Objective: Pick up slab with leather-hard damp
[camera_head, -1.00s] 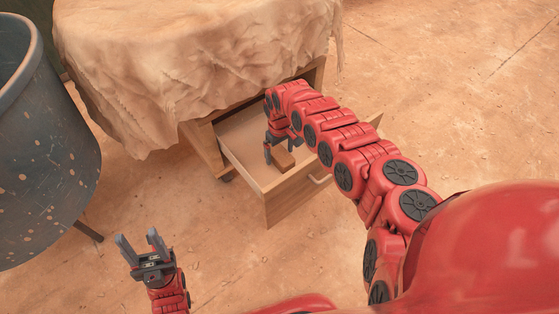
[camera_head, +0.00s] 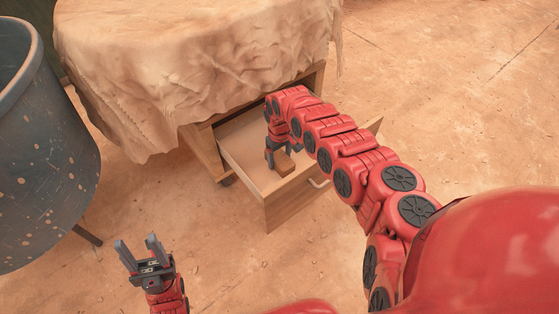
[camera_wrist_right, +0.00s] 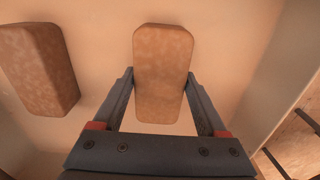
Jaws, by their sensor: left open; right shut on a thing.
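Two brown rounded slabs show in the right wrist view. One slab (camera_wrist_right: 160,85) stands between the fingers of my right gripper (camera_wrist_right: 160,75), which is shut on it. The other slab (camera_wrist_right: 40,68) lies apart to the left, slightly redder. In the head view my right gripper (camera_head: 283,153) reaches down into the open drawer (camera_head: 258,172). One slab (camera_head: 284,166) shows at its fingers there; I cannot tell which of the two it is. Dampness cannot be read surely from the surface. My left gripper (camera_head: 136,243) is open and empty at the lower left.
The drawer belongs to a wooden cabinet (camera_head: 203,150) under a draped, rumpled cloth (camera_head: 190,60). A dark speckled bin (camera_head: 45,160) stands at the left. The drawer walls surround my right gripper closely. The sandy floor at the right is clear.

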